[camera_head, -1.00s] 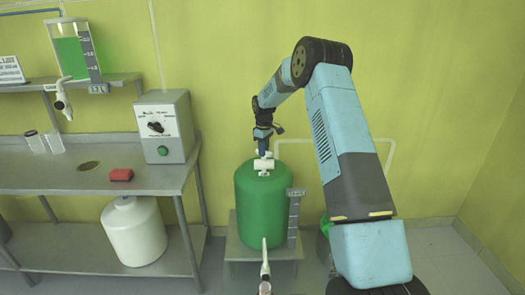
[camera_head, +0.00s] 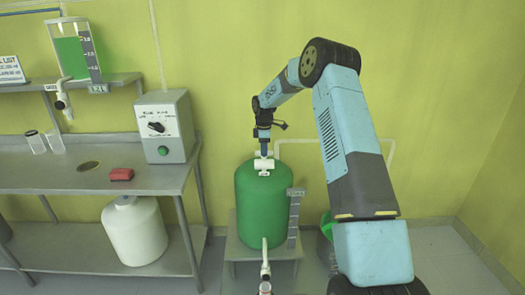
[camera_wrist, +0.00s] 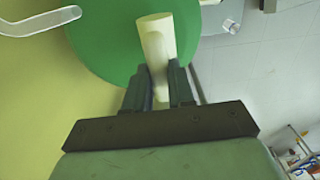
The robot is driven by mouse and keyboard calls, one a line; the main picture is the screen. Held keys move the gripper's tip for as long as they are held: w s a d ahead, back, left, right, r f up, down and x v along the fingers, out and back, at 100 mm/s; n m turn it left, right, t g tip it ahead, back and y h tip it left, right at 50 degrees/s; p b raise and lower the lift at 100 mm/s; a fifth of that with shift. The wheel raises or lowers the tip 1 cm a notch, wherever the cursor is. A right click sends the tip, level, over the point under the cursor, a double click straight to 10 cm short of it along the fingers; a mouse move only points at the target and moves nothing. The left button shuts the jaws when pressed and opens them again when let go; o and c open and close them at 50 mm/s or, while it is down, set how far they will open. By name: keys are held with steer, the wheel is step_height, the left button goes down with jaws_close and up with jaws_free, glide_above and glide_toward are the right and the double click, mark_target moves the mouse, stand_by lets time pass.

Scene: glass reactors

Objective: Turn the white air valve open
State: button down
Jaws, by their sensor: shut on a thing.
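The white air valve (camera_head: 264,165) sits on top of the green tank (camera_head: 262,212) in the head view. My gripper (camera_head: 264,153) points down onto the valve from above. In the wrist view my gripper (camera_wrist: 163,85) is shut on a pale part of the valve (camera_wrist: 157,42), with one dark finger on each side. The green tank top (camera_wrist: 105,40) lies behind it. The fingers hide the lower part of the held piece, and the exact turn of the handle is hard to tell.
A metal bench (camera_head: 60,176) on the left carries a control box (camera_head: 166,127) and a red block (camera_head: 121,174). A white tank (camera_head: 135,232) stands beneath. A white pipe (camera_head: 335,140) runs along the wall behind my arm. A tap (camera_head: 265,262) projects from the green tank's front.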

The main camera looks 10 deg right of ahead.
steer(key=shift+w+d+r, duration=0.1)
steer(key=shift+d, duration=0.15)
steer(key=c, duration=1.2)
jaws_free()
steer(key=shift+o, duration=1.2)
steer(key=shift+a, duration=0.15)
step_height(320, 180, up, 14)
steer(key=shift+f, duration=0.25)
